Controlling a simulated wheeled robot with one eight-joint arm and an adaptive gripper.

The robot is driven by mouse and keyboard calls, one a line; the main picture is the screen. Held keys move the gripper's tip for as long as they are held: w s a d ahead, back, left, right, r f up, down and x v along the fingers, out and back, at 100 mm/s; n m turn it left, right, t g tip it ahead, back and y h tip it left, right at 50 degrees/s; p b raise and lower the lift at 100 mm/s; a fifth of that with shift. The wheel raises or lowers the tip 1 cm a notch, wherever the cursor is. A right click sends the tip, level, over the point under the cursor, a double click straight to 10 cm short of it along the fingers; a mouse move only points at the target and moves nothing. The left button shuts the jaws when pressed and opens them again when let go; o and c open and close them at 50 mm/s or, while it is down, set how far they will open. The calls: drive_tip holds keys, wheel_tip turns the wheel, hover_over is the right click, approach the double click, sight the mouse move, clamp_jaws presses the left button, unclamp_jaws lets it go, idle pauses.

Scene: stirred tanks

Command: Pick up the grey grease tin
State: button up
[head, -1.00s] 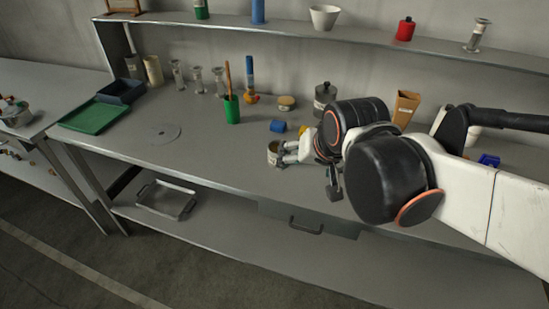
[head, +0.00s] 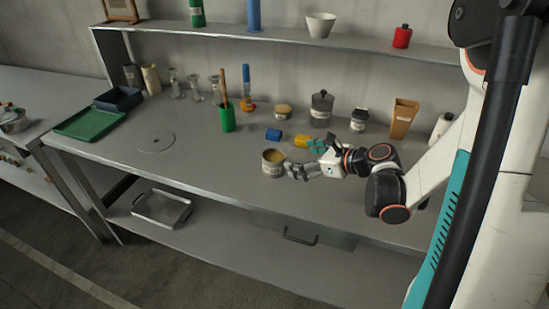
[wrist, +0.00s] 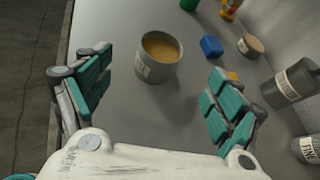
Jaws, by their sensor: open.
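The grey grease tin (head: 272,169) stands upright on the workbench near its front edge. It is open at the top, with yellow-brown grease inside and a pale label. In the wrist view the tin (wrist: 156,70) lies ahead, between the two spread teal-padded fingers and a little beyond their tips. My gripper (head: 304,160) is open and empty, just right of the tin and pointing at it. I cannot tell whether a finger touches the tin.
A blue block (head: 273,134) and a yellow object (head: 301,141) lie behind the tin. A green cup (head: 227,119), a lidded grey canister (head: 321,109) and a dark jar (head: 359,120) stand farther back. The bench left of the tin is clear up to a flat disc (head: 157,142).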

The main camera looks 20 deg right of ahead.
drive_tip(key=m, duration=0.1)
drive_tip(key=b, duration=0.2)
approach(266, 154)
drive_tip(key=shift+w+a+f+t, duration=0.15)
drive_tip(key=shift+w+t, duration=0.25)
drive_tip(key=shift+w, duration=0.2)
drive_tip(key=shift+s+f+b+x, duration=0.15)
drive_tip(key=shift+b+x, duration=0.3)
drive_tip(key=shift+x, duration=0.45)
drive_tip(key=shift+s+f+b+x, duration=0.15)
drive_tip(key=shift+b+x, duration=0.25)
drive_tip(key=shift+x, duration=0.45)
drive_tip(key=shift+w+f+b+x, duration=0.15)
drive_tip(key=shift+b+x, duration=0.3)
drive_tip(key=shift+x, duration=0.45)
drive_tip(key=shift+s, duration=0.15)
drive_tip(key=c, duration=1.2)
